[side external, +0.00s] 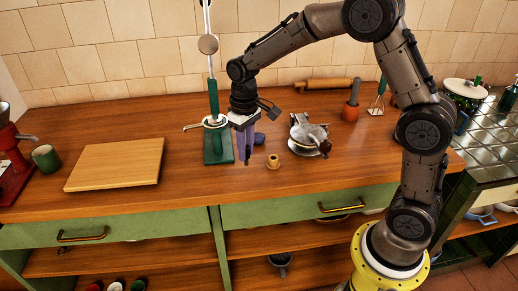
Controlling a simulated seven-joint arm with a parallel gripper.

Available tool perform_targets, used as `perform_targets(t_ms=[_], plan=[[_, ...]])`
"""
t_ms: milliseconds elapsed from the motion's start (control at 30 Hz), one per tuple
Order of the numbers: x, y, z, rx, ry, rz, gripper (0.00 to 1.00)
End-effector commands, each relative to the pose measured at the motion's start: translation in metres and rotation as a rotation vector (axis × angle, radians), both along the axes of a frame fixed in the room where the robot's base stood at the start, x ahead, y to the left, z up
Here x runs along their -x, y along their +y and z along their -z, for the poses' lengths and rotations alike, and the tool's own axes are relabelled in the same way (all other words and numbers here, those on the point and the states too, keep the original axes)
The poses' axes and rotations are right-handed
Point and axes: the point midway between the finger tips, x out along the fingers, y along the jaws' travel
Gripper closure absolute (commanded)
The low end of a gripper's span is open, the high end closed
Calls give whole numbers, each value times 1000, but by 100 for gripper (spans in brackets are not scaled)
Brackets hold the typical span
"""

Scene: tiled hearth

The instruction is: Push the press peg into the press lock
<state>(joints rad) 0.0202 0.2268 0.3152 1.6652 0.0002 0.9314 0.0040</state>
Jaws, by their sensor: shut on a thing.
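The fingers and the purple piece overlap, so the grip is hard to make out. A small tan ring-topped piece (273,162) stands on the counter to the right of the gripper, apart from it; I cannot tell whether it is the press lock.
A dark blue piece (259,139) sits just behind the gripper. A silver metal utensil (309,134) stands to the right. A cutting board (115,164) and green mug (46,158) are at the left. A rolling pin (328,84) lies at the back. The front counter is clear.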

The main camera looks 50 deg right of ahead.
Motion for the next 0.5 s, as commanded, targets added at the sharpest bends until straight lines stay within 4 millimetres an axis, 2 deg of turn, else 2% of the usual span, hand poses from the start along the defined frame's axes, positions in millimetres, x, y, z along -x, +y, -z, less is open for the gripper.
perform_targets(t_ms=[167, 267, 500], plan=[[-7, -56, -20, 1, -2, 134, 100], [-5, -97, -32, 0, -1, 230, 100], [18, -200, -57, 0, 1, 471, 100]])
